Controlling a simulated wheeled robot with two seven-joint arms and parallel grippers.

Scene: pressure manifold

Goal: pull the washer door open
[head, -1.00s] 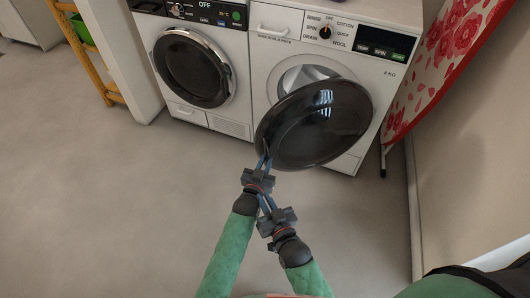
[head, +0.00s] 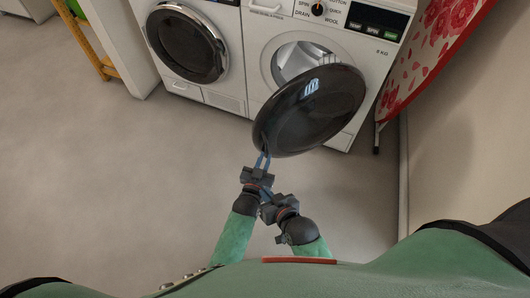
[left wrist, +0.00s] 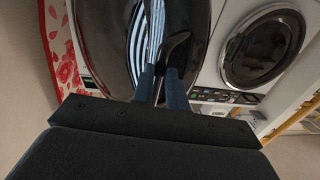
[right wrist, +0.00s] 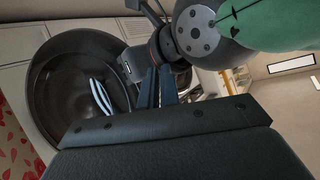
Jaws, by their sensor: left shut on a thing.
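The right-hand white washer (head: 263,37) has its round dark glass door (head: 310,112) swung well out from the drum opening (head: 292,64). My left gripper (head: 264,157) is shut on the door's near lower-left edge. In the left wrist view, its fingers (left wrist: 162,72) close around a thin dark handle piece on the door (left wrist: 117,40). My right gripper (head: 266,192) is just below the left one, its fingers partly hidden behind it. The right wrist view shows its fingers (right wrist: 160,85) close together, beside my left gripper; the door (right wrist: 52,90) is to their left.
A second front loader (head: 188,45) with its door shut stands to the left. A red-patterned cloth (head: 432,55) hangs at the right, beside a beige wall (head: 465,130). A yellow wooden rack (head: 85,45) is at upper left. The floor (head: 110,170) in front is clear.

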